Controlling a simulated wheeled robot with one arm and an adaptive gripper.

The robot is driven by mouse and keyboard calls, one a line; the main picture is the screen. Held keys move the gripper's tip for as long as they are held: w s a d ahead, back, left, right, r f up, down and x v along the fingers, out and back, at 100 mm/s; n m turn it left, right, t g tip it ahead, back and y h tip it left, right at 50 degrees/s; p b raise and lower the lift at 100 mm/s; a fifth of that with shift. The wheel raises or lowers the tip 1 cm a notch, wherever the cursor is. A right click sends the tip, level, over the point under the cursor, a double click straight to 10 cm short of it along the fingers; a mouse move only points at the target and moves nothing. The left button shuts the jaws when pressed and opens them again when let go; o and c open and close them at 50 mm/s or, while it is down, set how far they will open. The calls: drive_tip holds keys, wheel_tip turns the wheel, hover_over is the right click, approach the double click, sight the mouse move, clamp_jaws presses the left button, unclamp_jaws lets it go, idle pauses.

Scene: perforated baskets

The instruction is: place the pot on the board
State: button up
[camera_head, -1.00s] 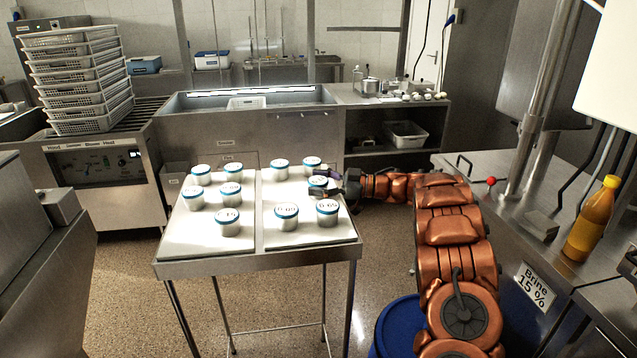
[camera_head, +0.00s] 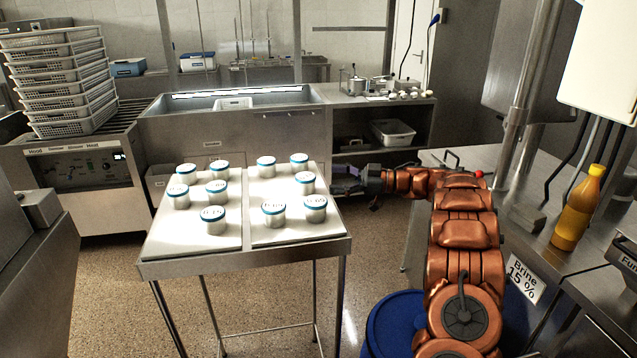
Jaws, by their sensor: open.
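Several white pots with blue-rimmed lids and dark lid print stand upright on two pale boards on a steel table. The right board (camera_head: 287,232) bears a front-right pot (camera_head: 315,210), a front-left pot (camera_head: 273,216), a back-left pot (camera_head: 266,168), a back-right pot (camera_head: 299,163) and a middle-right pot (camera_head: 305,184). The left board (camera_head: 178,238) also bears several pots, such as one at its front (camera_head: 213,222). My gripper (camera_head: 336,180) is open and empty, just beyond the table's right edge. It is apart from the middle-right pot, to its right. Its fingertips are small and dark.
The steel table (camera_head: 245,262) has thin legs. A steel counter with a yellow bottle (camera_head: 577,212) is at the right. A blue drum (camera_head: 395,325) stands below my arm. Stacked white baskets (camera_head: 62,80) stand at the back left. Metal cookware (camera_head: 355,84) is on the back counter.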

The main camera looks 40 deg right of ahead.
drive_tip(key=shift+v, duration=1.8)
drive_tip(key=w+r+m+t+h, duration=0.5)
drive_tip(key=w+r+m+h, duration=0.4)
drive_tip(key=w+r+h, duration=0.7)
drive_tip(key=s+a+f+m+g, duration=0.2)
drive_tip(key=s+a+f+g, duration=0.3)
drive_tip(key=s+a, duration=0.4)
drive_tip(key=s+a+f+m+g+h, duration=0.15)
drive_tip(key=s+a+f+g, duration=0.25)
drive_tip(key=s+a+f, duration=0.45)
drive_tip(key=s+a+f+m+g+y, duration=0.15)
drive_tip(key=s+a+f+g, duration=0.35)
drive_tip(key=s, duration=0.6)
drive_tip(key=s+a+f+n+g+y, duration=0.1)
drive_tip(key=s+a+f+g, duration=0.1)
drive_tip(key=s+a, duration=0.6)
drive_tip(key=s+a+f+n+g+y, duration=0.1)
drive_tip(key=s+a+f+g+y, duration=0.1)
drive_tip(key=s+a, duration=0.7)
drive_tip(key=s+f+g, duration=0.1)
drive_tip(key=s, duration=0.6)
drive_tip(key=shift+f+n, duration=0.3)
drive_tip(key=shift+s, duration=0.1)
